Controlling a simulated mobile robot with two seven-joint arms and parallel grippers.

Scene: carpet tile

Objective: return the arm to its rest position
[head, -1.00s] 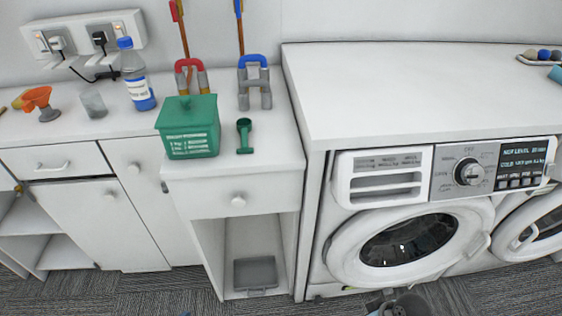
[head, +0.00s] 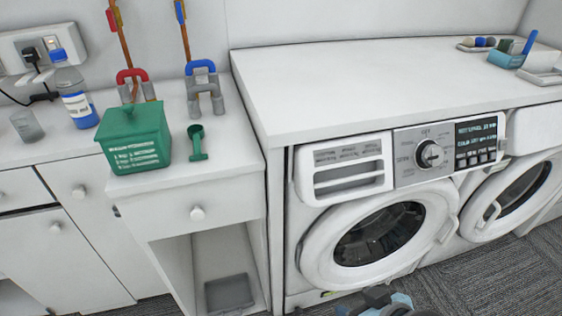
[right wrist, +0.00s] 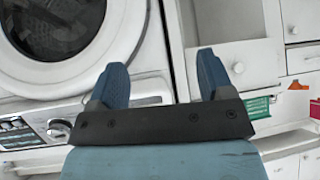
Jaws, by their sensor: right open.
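My right gripper (head: 380,299) shows only in part at the bottom edge of the head view, low in front of the washing machine (head: 380,235). In the right wrist view the two blue fingers of the gripper (right wrist: 161,72) stand well apart, with nothing between them. The washer's round door (right wrist: 75,35) is behind the left finger in that view, and a white cabinet (right wrist: 262,65) is behind the right one. My left gripper is not in view.
A green box (head: 135,138), a green scoop (head: 197,142) and a blue-labelled bottle (head: 75,95) stand on the left counter. A second round-door machine (head: 510,195) is at right. The white top (head: 370,85) over the washer is mostly bare. Carpet floor (head: 470,275) shows at lower right.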

